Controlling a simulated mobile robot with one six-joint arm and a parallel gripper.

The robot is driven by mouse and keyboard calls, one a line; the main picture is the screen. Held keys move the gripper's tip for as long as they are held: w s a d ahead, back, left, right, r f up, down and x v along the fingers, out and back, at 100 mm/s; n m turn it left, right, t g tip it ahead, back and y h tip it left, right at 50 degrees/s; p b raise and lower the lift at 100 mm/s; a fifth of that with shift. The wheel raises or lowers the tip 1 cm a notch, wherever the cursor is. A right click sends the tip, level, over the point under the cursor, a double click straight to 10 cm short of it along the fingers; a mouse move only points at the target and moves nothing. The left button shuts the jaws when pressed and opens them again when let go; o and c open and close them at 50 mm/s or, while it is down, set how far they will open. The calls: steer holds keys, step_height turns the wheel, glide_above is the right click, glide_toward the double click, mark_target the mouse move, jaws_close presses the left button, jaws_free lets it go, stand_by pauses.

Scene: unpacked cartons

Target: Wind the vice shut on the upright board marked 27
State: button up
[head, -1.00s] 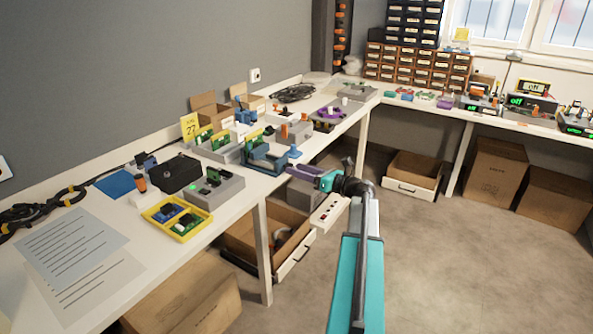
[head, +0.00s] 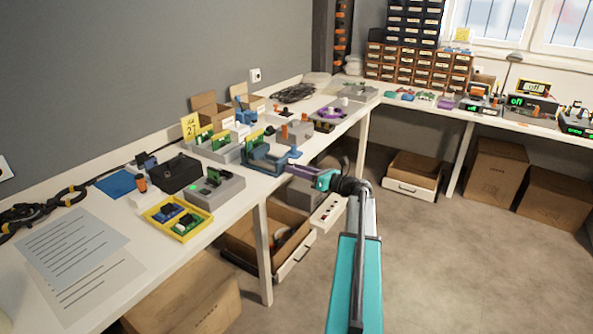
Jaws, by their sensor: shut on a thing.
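The blue vice (head: 267,163) stands at the front edge of the left bench. A green board (head: 254,138) stands upright between its jaws; any number on it is too small to read, and I cannot tell whether both jaws touch it. A yellow card (head: 190,126) with 27 on it stands behind, to the left. My gripper (head: 288,167) reaches in from the right at the vice's front. It is shut on what looks like the vice's handle; the fingers hide the gripped part. A blue knob (head: 295,152) shows just above the fingers.
A yellow tray (head: 178,217) with small parts, a grey fixture (head: 215,188) and a black box (head: 176,173) stand left of the vice.

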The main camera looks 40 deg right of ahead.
steer(key=shift+a+f+n+p, duration=0.1)
steer(key=shift+f+n+p, duration=0.05)
steer(key=shift+n+p, duration=5.15)
steer(key=shift+f+n+p, duration=0.1)
steer(key=shift+n+p, duration=4.5)
steer(key=shift+n, duration=1.45)
steer(key=shift+a+f+n+p, duration=0.1)
steer(key=shift+f+n+p, duration=0.05)
steer(key=shift+n+p, duration=5.15)
steer(key=shift+n+b, duration=0.25)
steer(key=shift+b, duration=0.05)
steer(key=o, duration=1)
